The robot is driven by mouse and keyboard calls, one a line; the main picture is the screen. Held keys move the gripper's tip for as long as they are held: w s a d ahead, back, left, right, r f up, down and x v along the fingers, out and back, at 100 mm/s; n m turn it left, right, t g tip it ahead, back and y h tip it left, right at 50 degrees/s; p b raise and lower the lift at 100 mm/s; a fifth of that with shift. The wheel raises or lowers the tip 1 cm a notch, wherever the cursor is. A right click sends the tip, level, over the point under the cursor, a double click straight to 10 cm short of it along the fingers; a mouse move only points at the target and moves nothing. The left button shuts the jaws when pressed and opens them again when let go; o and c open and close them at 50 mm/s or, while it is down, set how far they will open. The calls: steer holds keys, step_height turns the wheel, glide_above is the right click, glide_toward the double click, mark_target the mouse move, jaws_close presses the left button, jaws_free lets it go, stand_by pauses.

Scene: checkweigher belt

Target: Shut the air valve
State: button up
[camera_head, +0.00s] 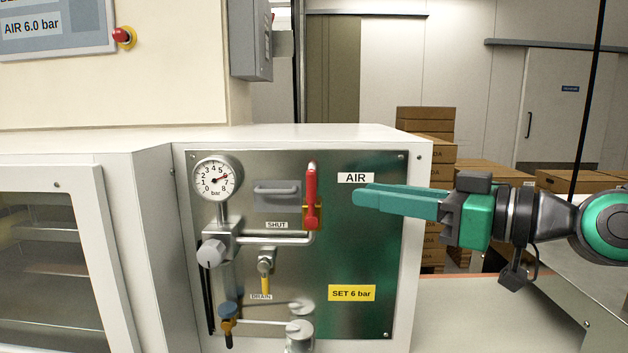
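The air valve's red lever (311,190) stands upright on the steel panel, left of the AIR label (355,178). Its lower end sits at an orange-yellow piece above the bend of a silver pipe (270,239). A SHUT label (277,225) is to the lever's lower left, below a grey plate with a bar-like shape (277,194). My gripper (358,195) is right of the lever, with its teal fingers pointing left and a visible gap between the tips and the lever. The fingers overlap from this side, so their opening is unclear.
A pressure gauge (217,179) reads about 6 bar, above a regulator knob (211,253). A yellow-handled drain valve (265,278) is below the pipe. A yellow SET 6 bar label (352,293) is lower right. Cardboard boxes (425,121) stand behind the cabinet.

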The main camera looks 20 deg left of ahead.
mark_target(312, 198)
steer(key=shift+y, duration=0.3)
steer(key=x, duration=0.7)
steer(key=s+r+x, duration=0.1)
steer(key=x, duration=0.3)
steer(key=shift+a, duration=0.35)
jaws_close()
